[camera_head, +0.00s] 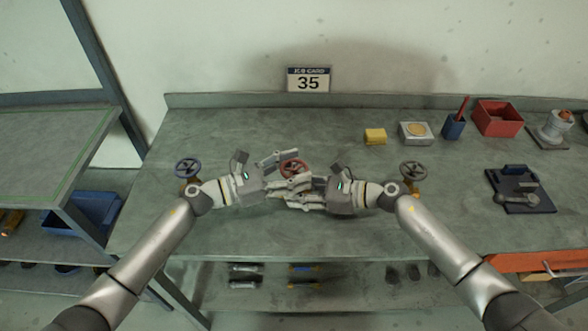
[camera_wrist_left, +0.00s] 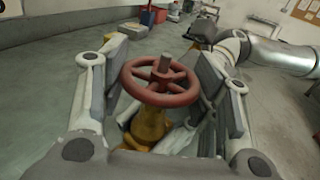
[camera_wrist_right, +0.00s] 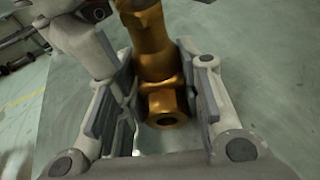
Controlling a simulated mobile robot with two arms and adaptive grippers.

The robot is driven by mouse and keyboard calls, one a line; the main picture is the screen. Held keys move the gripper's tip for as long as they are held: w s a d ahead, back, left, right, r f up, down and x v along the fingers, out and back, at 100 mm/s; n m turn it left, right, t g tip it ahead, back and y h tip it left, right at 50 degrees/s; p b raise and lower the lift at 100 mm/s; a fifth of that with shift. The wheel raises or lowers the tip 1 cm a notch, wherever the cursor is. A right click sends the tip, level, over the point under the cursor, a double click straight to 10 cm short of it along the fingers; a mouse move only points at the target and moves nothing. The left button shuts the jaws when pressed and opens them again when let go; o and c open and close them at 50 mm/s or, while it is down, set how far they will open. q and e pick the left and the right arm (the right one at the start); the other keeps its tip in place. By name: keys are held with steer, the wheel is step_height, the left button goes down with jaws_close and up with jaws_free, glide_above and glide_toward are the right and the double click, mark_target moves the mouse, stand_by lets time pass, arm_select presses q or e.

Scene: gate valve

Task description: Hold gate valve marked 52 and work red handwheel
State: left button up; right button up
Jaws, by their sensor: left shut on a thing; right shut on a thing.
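The red handwheel (camera_head: 292,168) sits atop a brass gate valve between my two grippers, above the bench. The wheel and brass body (camera_wrist_left: 150,124) also show in the left wrist view. My left gripper (camera_head: 284,165) is shut on the red handwheel, its pads at both sides of the rim. My right gripper (camera_head: 297,191) is shut on the brass valve body (camera_wrist_right: 160,66), lower down, with a hex end between the pads in the right wrist view. Fingers hide most of the body in the head view. No marking 52 is legible.
A blue-wheeled valve (camera_head: 188,167) stands left, a dark-wheeled one (camera_head: 413,169) right. A yellow block (camera_head: 375,136), grey box (camera_head: 416,133), blue cup (camera_head: 453,125) and red bin (camera_head: 498,117) stand at back right.

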arm_select(q)
steer(key=shift+m+g+h, duration=0.3)
steer(key=shift+m+g, duration=0.2)
steer(key=shift+g, duration=0.3)
steer(key=o, duration=1)
steer(key=shift+o, duration=0.2)
steer(key=shift+a, duration=0.15)
steer(key=v, duration=1.1)
steer(key=shift+a, duration=0.4)
steer(key=shift+s, duration=0.1)
